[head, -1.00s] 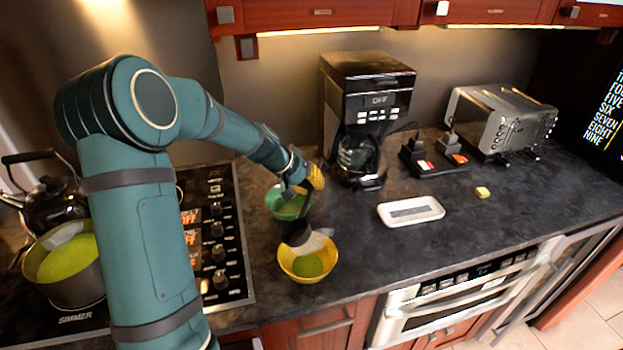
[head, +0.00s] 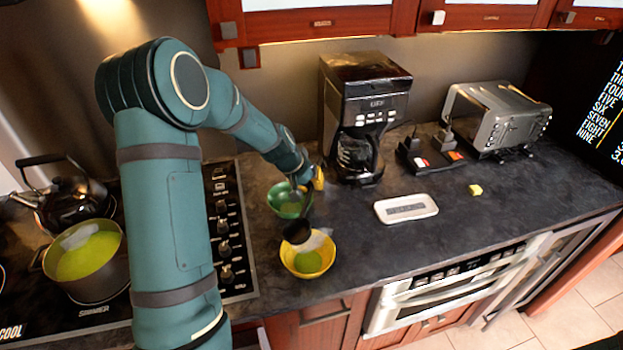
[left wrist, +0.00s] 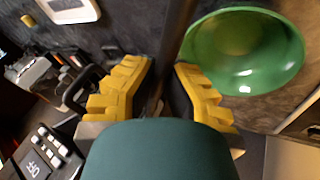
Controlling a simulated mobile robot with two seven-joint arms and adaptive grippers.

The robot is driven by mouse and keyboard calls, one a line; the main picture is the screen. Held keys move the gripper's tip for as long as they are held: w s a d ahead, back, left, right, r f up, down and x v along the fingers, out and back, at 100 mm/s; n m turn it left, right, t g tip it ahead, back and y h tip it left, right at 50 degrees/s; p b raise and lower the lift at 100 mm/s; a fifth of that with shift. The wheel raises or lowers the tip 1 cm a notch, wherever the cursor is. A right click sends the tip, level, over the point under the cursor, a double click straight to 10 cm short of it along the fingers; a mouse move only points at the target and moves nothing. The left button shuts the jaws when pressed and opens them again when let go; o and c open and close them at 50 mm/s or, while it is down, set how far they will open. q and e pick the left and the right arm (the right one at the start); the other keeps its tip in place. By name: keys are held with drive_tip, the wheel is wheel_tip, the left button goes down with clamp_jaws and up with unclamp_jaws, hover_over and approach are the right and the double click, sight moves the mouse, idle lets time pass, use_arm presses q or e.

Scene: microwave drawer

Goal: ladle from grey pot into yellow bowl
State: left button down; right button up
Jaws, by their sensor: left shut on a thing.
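The yellow bowl (head: 329,258) stands near the counter's front edge with yellow-green liquid in it. My left gripper (head: 314,180) is shut on the ladle (head: 296,232). The ladle's dark head is over the back left part of the yellow bowl; whether it touches the rim or holds liquid I cannot tell. In the left wrist view the ladle's dark handle (left wrist: 177,35) runs up from between the yellow fingers (left wrist: 162,85). The grey pot (head: 100,285) sits on the stove at left with yellow-green liquid inside. My right gripper is out of view.
A green bowl (head: 279,197) stands just behind the yellow bowl, close to my left gripper. A coffee maker (head: 365,85) stands behind it. A white tray (head: 428,208) and a small yellow block (head: 476,190) lie to the right. A black kettle (head: 75,205) is on the stove.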

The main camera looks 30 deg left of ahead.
use_arm(q)
drive_tip(key=shift+d+r+g+y+p, duration=0.1)
drive_tip(key=shift+r+g+y+p, duration=0.2)
drive_tip(key=shift+y+p, duration=1.4)
drive_tip(key=shift+f+m+h+p, duration=0.15)
drive_tip(key=shift+m+h+p, duration=0.15)
drive_tip(key=shift+h+p, duration=0.2)
drive_tip(key=shift+g+y, duration=0.4)
drive_tip(key=shift+y, duration=0.1)
drive_tip(key=shift+r+y, duration=0.25)
drive_tip(key=shift+y, duration=0.15)
